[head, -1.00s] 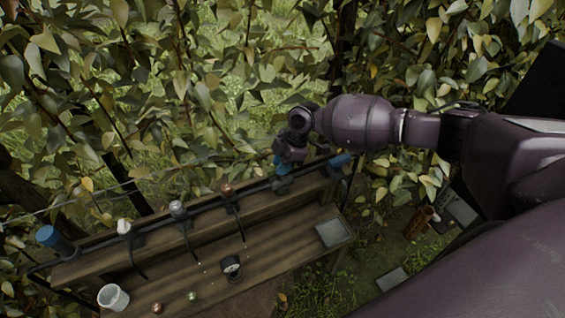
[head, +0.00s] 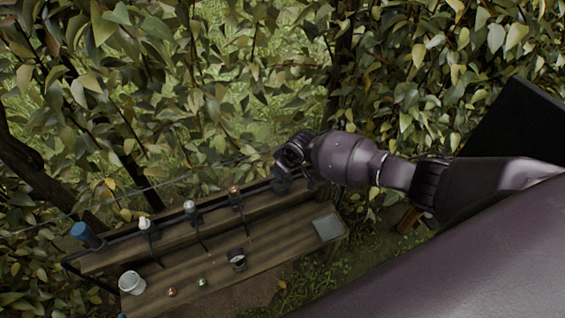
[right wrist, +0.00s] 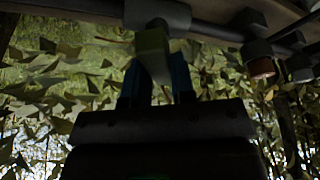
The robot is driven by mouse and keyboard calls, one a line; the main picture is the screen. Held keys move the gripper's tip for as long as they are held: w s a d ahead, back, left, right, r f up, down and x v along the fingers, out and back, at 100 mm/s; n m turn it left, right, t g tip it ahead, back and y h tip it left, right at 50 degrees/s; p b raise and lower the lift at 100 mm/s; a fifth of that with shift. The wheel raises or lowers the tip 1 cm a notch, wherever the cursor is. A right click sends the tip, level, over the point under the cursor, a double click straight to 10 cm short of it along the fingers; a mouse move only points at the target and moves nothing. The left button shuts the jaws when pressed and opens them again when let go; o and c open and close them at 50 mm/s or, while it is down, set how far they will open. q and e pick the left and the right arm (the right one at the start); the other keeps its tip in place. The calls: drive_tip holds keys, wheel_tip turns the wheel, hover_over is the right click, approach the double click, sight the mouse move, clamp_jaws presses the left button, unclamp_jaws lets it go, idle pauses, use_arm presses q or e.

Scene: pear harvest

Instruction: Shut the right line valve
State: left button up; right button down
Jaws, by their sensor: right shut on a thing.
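The right line valve shows in the right wrist view as a dark fitting on the pipe with a dull green lever (right wrist: 153,52) hanging from it. My right gripper (right wrist: 155,78) has its two blue fingers on either side of that lever and is shut on it. In the head view my right gripper (head: 288,172) is at the right end of the pipe along the bench's back edge. There my wrist hides the lever and most of the valve. My left gripper is not in view.
A blue cylinder (head: 86,235) stands at the far left. Several capped fittings line the pipe. Leafy branches crowd behind.

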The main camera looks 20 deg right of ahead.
drive_tip(key=m+h+p, duration=0.1)
drive_tip(key=m, duration=0.2)
drive_tip(key=shift+a, duration=0.15)
drive_tip(key=shift+m+t+h, duration=0.3)
drive_tip(key=shift+m+h, duration=0.1)
drive_tip(key=shift+m, duration=0.7)
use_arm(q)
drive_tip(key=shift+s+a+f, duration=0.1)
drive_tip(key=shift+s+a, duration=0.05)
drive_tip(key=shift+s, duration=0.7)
use_arm(e)
drive_tip(key=shift+m, duration=0.3)
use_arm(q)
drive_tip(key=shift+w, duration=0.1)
use_arm(e)
drive_tip(key=c, duration=1)
unclamp_jaws()
drive_tip(key=shift+o, duration=0.2)
